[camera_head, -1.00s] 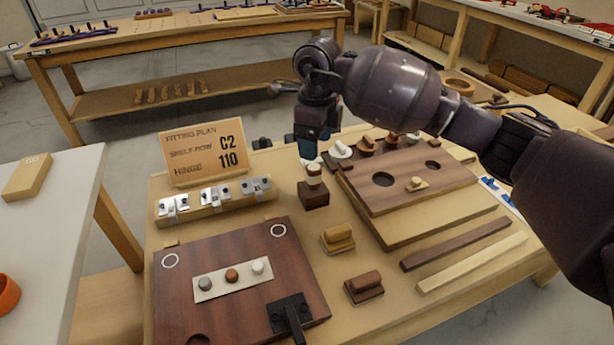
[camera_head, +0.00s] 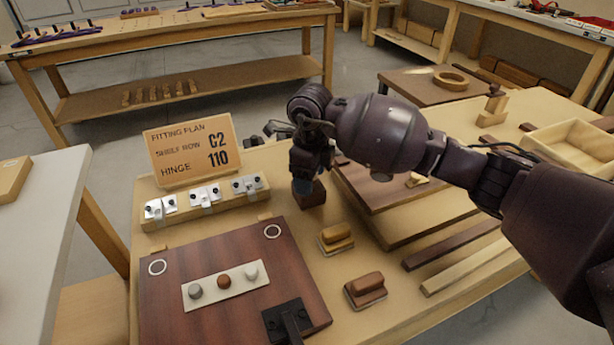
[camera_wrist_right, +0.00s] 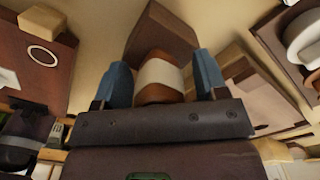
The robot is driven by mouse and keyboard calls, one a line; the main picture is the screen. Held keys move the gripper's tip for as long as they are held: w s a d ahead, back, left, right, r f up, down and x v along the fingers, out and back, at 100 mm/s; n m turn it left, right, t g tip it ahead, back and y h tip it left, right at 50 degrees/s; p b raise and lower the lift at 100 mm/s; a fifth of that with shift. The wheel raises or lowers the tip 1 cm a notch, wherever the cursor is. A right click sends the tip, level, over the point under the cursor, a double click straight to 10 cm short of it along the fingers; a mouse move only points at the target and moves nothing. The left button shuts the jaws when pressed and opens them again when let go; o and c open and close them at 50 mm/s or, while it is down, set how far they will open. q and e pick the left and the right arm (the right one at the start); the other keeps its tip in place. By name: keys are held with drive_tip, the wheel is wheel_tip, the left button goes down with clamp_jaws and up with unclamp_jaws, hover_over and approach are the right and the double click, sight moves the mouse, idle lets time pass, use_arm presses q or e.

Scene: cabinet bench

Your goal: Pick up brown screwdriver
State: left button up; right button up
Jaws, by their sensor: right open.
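The brown screwdriver (camera_wrist_right: 160,78), seen as a stubby brown handle with a white band, stands at a dark wooden block (camera_head: 311,198). Whether the handle is seated in the block cannot be told. In the head view my right gripper (camera_head: 303,182) is over the block and hides the handle. In the right wrist view the open blue fingers of my right gripper (camera_wrist_right: 163,82) stand on either side of the handle, with a small gap visible. The handle's lower part is hidden behind the gripper body.
A hinged dark board (camera_head: 190,258) lies at the front left. A rail of hinges (camera_head: 204,202) and a fitting plan sign (camera_head: 190,151) are behind it. Two small wooden knob pieces (camera_head: 336,238) (camera_head: 366,290) lie front right, beside stacked boards (camera_head: 390,212).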

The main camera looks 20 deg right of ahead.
drive_tip(key=shift+f, duration=0.15)
drive_tip(key=c, duration=0.9)
wheel_tip(320, 180, up, 11)
drive_tip(key=shift+r+p, duration=0.2)
drive_tip(key=shift+p, duration=1.05)
use_arm(q)
drive_tip(key=shift+t, duration=0.4)
drive_tip(key=r, duration=0.2)
drive_tip(key=w+r+p, duration=0.1)
drive_tip(key=r, duration=0.1)
drive_tip(key=shift+d, duration=0.15)
use_arm(e)
wheel_tip(320, 180, up, 9)
drive_tip(key=shift+f, duration=0.2)
use_arm(q)
drive_tip(key=shift+s+f, duration=0.1)
use_arm(e)
drive_tip(key=shift+o, duration=0.6)
